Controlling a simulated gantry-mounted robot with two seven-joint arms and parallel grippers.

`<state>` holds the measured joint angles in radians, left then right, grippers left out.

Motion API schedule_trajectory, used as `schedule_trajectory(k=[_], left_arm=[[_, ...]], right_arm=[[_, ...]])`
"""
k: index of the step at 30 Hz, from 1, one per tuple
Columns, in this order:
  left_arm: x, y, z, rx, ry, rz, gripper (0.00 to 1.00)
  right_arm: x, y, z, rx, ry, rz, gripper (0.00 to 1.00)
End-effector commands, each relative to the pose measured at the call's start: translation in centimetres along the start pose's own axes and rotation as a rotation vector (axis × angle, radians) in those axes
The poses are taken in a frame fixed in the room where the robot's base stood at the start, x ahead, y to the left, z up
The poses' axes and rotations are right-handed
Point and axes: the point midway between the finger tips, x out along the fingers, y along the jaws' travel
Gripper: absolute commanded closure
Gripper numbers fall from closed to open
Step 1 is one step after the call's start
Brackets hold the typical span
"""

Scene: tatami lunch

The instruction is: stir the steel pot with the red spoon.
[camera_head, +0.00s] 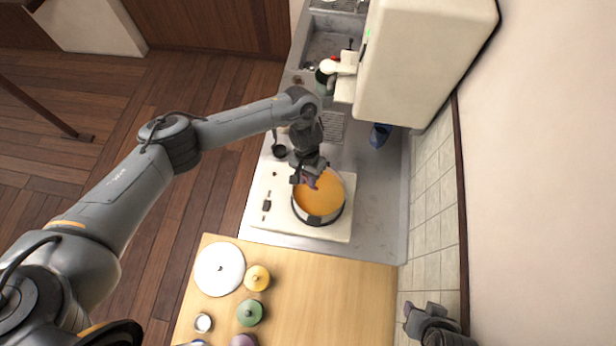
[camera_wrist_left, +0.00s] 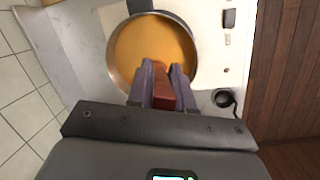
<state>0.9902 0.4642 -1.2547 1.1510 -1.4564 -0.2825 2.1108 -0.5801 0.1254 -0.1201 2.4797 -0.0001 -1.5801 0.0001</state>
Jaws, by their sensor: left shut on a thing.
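The steel pot (camera_head: 322,219) stands on the white stove at the counter and is filled with something orange. Its rim (camera_wrist_left: 112,50) also shows in the left wrist view. My left gripper (camera_head: 306,181) is over the pot's far left edge. In the left wrist view its purple fingers (camera_wrist_left: 163,88) are shut on the red spoon (camera_wrist_left: 164,94). The spoon's handle points toward the orange contents; its lower end is hidden, so I cannot tell how deep it reaches. My right gripper (camera_head: 410,314) is at the bottom right, away from the pot; its opening is unclear.
The white stove (camera_head: 262,212) has dark controls on its left. A wooden table (camera_head: 330,290) in front holds a white lid (camera_head: 219,268), a yellow lid (camera_head: 257,278) and a green lid (camera_head: 250,312). A blue cup (camera_head: 380,134) is near the wall.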

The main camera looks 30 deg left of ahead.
Motion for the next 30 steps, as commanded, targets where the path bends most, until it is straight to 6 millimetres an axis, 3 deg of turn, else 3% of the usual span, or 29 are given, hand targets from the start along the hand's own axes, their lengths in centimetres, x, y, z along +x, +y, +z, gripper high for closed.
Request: schedule_trajectory(k=[8,21,30], left_arm=[[-0.3,0.0,0.0,0.001,0.001,0.0,1.0],[-4.0,0.5,0.5,0.003,0.004,-0.001,1.0],[-4.9,0.6,0.8,0.0,0.0,0.0,1.0]], right_arm=[[0.0,0.0,0.0,0.0,0.0,0.0,0.57],[0.0,-0.2,-0.1,0.007,0.001,-0.005,0.57],[0.0,-0.2,-0.1,0.008,0.002,-0.007,0.57]])
